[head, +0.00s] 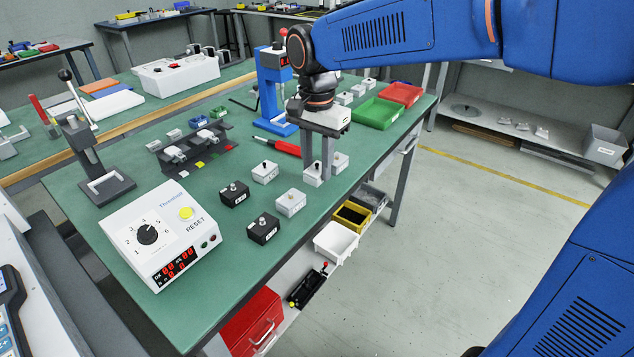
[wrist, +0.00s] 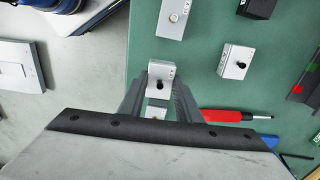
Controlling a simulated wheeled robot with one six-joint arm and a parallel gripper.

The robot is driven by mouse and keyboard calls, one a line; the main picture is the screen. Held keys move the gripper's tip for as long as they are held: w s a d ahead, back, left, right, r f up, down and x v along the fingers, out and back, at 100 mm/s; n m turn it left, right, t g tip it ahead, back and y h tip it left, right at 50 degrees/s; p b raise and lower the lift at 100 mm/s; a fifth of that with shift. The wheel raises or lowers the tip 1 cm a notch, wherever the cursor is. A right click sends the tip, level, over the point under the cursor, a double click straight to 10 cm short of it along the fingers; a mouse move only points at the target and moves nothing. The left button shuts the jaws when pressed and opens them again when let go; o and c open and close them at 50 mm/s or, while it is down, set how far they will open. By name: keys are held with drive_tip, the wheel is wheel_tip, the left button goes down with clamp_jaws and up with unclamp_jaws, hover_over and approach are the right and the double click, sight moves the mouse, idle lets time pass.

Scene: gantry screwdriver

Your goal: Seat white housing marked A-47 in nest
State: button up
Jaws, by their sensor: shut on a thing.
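My gripper (head: 317,178) points down over the green bench and is shut on a small white housing (head: 311,176) with a dark knob on top. In the wrist view the housing (wrist: 161,77) sits between the fingertips; its marking is too small to read. I cannot tell if it still touches the bench. Other white housings stand nearby: one to the left (head: 265,173), one in front (head: 290,204) and one just behind at the right (head: 340,162). A dark fixture (head: 217,158) with white and coloured parts lies farther left; I cannot tell whether it is the nest.
Two black housings (head: 234,194) (head: 263,228) and a control box (head: 160,234) stand at the front left. A red-handled screwdriver (head: 285,147) and blue press (head: 269,85) are behind my gripper. Green (head: 379,113) and red (head: 401,94) trays lie right. A lever press (head: 106,187) stands left.

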sight(316, 168)
drive_tip(key=shift+r, duration=2.3)
drive_tip(key=shift+s+a, duration=0.1)
